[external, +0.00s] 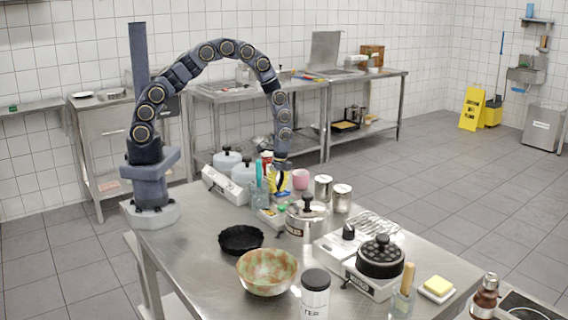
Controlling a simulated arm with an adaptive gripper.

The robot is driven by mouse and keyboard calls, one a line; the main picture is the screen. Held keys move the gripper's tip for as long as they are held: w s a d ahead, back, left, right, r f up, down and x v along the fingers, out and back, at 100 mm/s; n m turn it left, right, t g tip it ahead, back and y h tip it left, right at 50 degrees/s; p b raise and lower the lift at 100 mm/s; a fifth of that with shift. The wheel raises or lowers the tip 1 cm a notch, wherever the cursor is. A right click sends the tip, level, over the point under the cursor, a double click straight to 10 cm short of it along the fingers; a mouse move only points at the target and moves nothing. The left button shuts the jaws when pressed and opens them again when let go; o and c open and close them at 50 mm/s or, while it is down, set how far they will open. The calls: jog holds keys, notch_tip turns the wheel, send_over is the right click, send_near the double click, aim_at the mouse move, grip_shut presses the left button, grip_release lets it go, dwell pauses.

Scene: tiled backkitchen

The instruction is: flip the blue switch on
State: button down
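My gripper (281,175) points straight down over the middle of the steel table, at the end of my arched arm. Its fingers are small and partly lost among yellow and dark shapes, so I cannot tell whether they are open. Just below it, a low pale box (268,216) carries small coloured parts, with a green one (282,208) at its right end. It may be the switch box. It is partly hidden by a glass jar and a steel pot. I cannot make out the blue switch or its position.
A glass jar with a teal handle (259,171) stands left of my gripper, a lidded pot (305,222) in front. A pink cup (300,179) and tins (342,198) stand right. A black pan (241,239), bowl (267,272) and burner unit (362,272) fill the front.

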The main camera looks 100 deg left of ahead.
jog(key=shift+f, duration=0.1)
jog(key=shift+s+d+f+t+y, duration=0.1)
jog(key=shift+s+f+t+y, duration=0.05)
jog(key=shift+f+t+y, duration=0.15)
jog(key=shift+r, duration=0.2)
jog(key=shift+r, duration=0.6)
jog(key=shift+r, duration=0.15)
